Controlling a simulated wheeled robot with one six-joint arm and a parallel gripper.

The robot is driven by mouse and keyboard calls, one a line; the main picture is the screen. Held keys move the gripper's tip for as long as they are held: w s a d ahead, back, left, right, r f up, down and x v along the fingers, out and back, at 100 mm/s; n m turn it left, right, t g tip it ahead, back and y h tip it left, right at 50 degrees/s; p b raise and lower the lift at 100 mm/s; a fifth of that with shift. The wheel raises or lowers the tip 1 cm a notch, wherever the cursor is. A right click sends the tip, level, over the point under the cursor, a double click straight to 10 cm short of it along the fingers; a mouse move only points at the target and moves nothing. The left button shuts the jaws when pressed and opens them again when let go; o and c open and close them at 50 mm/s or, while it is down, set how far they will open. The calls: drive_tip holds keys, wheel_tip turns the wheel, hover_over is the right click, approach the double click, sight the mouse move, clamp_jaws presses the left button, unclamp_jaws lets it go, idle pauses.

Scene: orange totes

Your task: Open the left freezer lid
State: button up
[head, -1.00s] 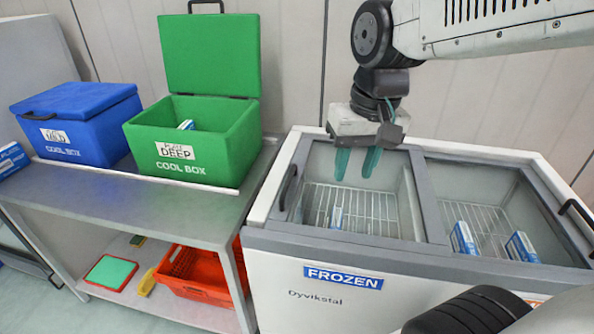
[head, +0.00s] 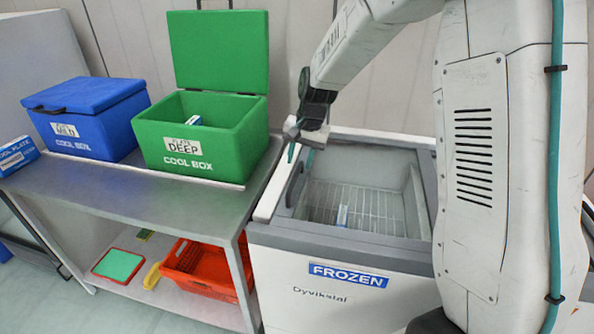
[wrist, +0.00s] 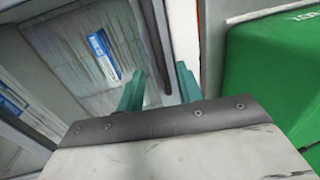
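The left freezer lid (head: 366,232) is a glass pane in a grey frame on the white chest freezer (head: 335,310). It looks shut, with a wire basket and a blue-white box (head: 342,215) showing through it. Its dark handle (head: 296,187) is on the left side of the frame.
A steel table (head: 100,190) stands left of the freezer, with an open green cool box (head: 195,150) close by and a shut blue cool box (head: 90,125) farther left. An orange crate (head: 200,265) is on the lower shelf. My arm hides the freezer's right part.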

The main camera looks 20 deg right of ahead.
sight(296, 175)
drive_tip(key=shift+w+a+f, duration=0.15)
drive_tip(key=shift+a+f, duration=0.05)
drive_tip(key=shift+f, duration=0.95)
drive_tip(key=shift+w+a+f, duration=0.1)
drive_tip(key=shift+a+f, duration=0.1)
drive_tip(key=shift+f, duration=0.95)
clamp_jaws()
